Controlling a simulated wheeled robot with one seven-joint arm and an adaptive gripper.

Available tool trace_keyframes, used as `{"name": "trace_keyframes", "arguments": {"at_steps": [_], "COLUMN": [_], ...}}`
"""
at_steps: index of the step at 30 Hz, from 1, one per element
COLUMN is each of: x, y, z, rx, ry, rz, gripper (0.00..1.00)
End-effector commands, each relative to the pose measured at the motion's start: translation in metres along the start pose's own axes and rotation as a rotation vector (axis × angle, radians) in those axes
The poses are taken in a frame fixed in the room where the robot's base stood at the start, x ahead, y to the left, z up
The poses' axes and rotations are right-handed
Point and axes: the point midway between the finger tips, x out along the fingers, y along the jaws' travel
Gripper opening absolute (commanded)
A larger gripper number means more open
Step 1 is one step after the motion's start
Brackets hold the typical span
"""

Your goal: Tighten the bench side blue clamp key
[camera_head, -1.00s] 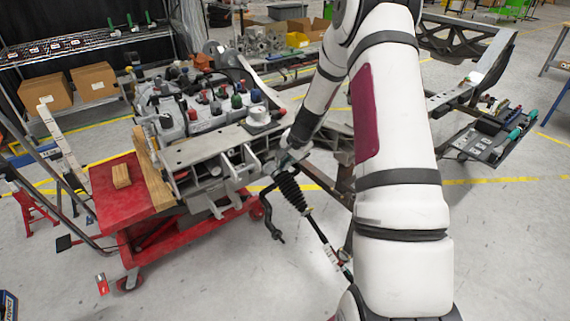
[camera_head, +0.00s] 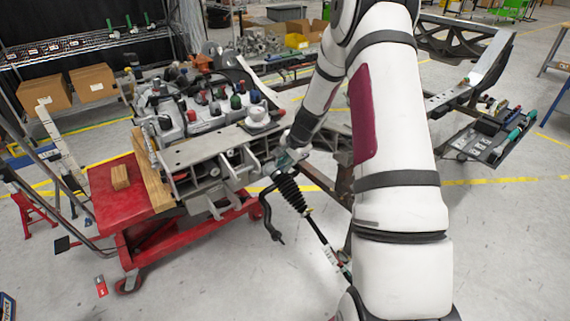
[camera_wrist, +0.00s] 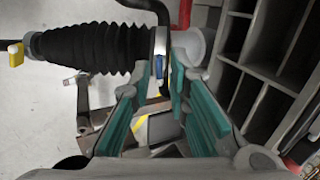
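The blue clamp key (camera_wrist: 164,73) is a small upright blue piece on a bright metal clamp band (camera_wrist: 160,45) in the wrist view. The band circles the end of a black ribbed rubber boot (camera_wrist: 95,48), beside a white round part (camera_wrist: 190,46). My gripper (camera_wrist: 160,84) has teal pads and is open, with its fingertips on either side of the key. The right pad is very close to the key; I cannot tell whether it touches. In the head view the boot (camera_head: 290,191) hangs below my gripper (camera_head: 287,160), and the key is too small to see.
A grey ribbed metal frame (camera_wrist: 268,48) stands close on the right in the wrist view. In the head view a metal chassis part (camera_head: 205,152) rests on a red lift cart (camera_head: 108,198). A rod (camera_head: 325,245) runs down from the boot. Floor in front is clear.

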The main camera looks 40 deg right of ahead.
Motion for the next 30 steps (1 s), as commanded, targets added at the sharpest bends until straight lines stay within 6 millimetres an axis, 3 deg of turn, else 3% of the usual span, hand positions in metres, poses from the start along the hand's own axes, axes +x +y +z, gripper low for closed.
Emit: {"name": "trace_keyframes", "arguments": {"at_steps": [13, 24, 30], "x": [-0.009, -0.08, -0.109], "y": [0.0, -0.001, 0.0], "z": [0.0, -0.001, 0.0], "rx": [0.0, -0.002, -0.001], "ry": [0.0, 0.002, 0.001], "rz": [0.0, -0.001, -0.001], "gripper": [0.26, 0.26, 0.26]}}
